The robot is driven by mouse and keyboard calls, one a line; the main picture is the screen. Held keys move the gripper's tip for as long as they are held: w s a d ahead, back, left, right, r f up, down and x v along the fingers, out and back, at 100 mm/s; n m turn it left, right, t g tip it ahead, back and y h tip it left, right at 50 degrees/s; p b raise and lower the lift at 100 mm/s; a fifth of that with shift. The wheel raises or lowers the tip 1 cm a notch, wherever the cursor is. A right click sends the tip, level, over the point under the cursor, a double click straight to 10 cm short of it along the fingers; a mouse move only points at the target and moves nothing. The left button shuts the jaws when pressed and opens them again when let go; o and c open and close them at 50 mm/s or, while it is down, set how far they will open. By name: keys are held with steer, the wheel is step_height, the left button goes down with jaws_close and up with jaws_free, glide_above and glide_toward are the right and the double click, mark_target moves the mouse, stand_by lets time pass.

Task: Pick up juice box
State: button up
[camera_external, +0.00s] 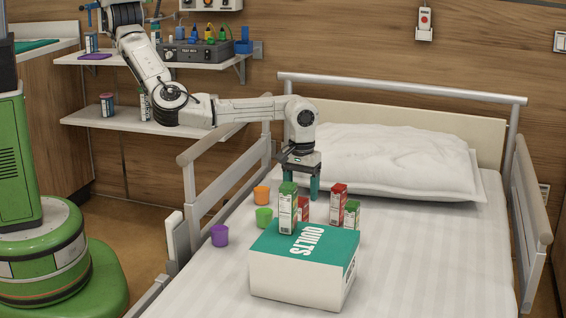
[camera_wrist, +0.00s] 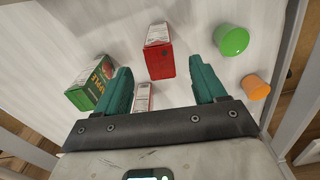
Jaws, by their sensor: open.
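My gripper (camera_external: 301,185) is open and empty above the bed, pointing down; its two green fingers also show in the wrist view (camera_wrist: 163,88). In the wrist view, a green box marked APPLE (camera_wrist: 90,85) sits beside the left finger. A red box (camera_wrist: 161,60) stands ahead of the fingers. A red-and-white box (camera_wrist: 144,97) shows between them, partly hidden by my gripper's bar. In the external view, green-and-white cartons stand at the front (camera_external: 288,210) and right (camera_external: 351,215), with red cartons at the back right (camera_external: 338,203) and middle (camera_external: 304,210), the latter partly hidden.
A white-and-teal QUILTS box (camera_external: 300,278) sits on the bed in front of the cartons. Orange (camera_external: 262,195), green (camera_external: 264,216) and purple (camera_external: 220,236) cups stand left of them. A pillow (camera_external: 390,160) lies behind. A bed rail (camera_external: 220,185) runs along the left, under my arm.

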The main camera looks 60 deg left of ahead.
mark_target(300, 216)
step_height(300, 216, down, 9)
steer(key=shift+r+b, duration=0.15)
steer(key=shift+b, duration=1)
steer(key=c, duration=1.2)
